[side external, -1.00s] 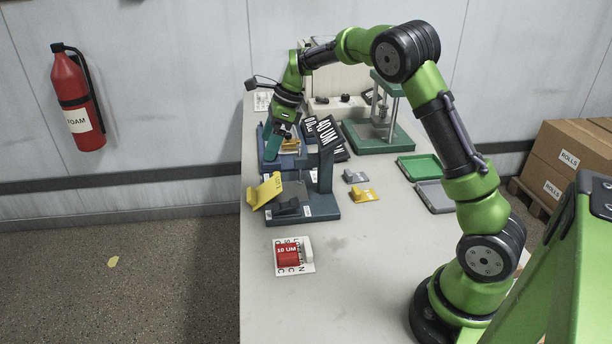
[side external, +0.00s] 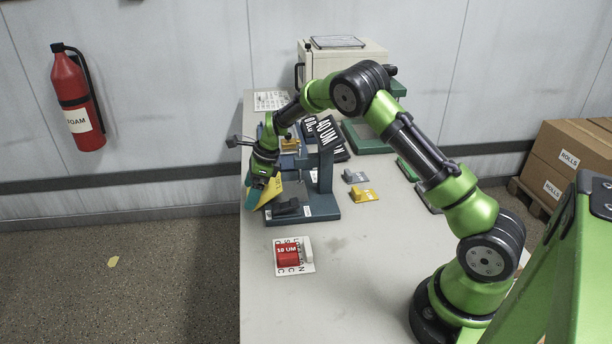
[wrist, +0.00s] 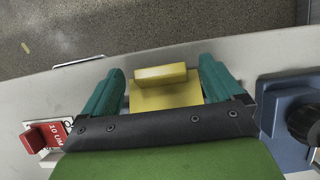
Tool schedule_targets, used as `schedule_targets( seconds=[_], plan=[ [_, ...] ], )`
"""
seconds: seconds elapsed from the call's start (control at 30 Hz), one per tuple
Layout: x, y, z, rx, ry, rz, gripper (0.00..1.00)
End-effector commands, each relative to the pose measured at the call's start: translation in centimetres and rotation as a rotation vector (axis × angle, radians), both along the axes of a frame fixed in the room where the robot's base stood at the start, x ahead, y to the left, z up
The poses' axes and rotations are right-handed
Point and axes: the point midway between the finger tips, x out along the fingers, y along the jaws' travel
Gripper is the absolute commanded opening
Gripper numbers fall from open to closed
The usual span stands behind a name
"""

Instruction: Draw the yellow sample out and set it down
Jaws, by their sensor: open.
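In the wrist view the yellow sample (wrist: 165,92) is a flat plate with a raised ridge. It lies between the two teal fingers of my gripper (wrist: 162,82), with a gap on each side. The fingers are open and hold nothing. The wrist body hides the sample's near end.
A red 10 UM block (side external: 288,254) rests on a printed card at the table's front. A grey block (side external: 354,176) and another yellow block (side external: 363,195) lie right of the stand. A blue base (wrist: 285,112) is close to the right finger.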

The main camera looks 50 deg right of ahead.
Motion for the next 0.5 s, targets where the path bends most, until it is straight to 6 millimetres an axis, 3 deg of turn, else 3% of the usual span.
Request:
schedule_targets(
  seconds=[0.27,0.5],
  plan=[
    [0.05,0.05,-0.08,0.001,-0.001,0.000,0.94],
    [0.03,0.03,-0.06,0.000,0.000,0.000,0.60]
  ],
)
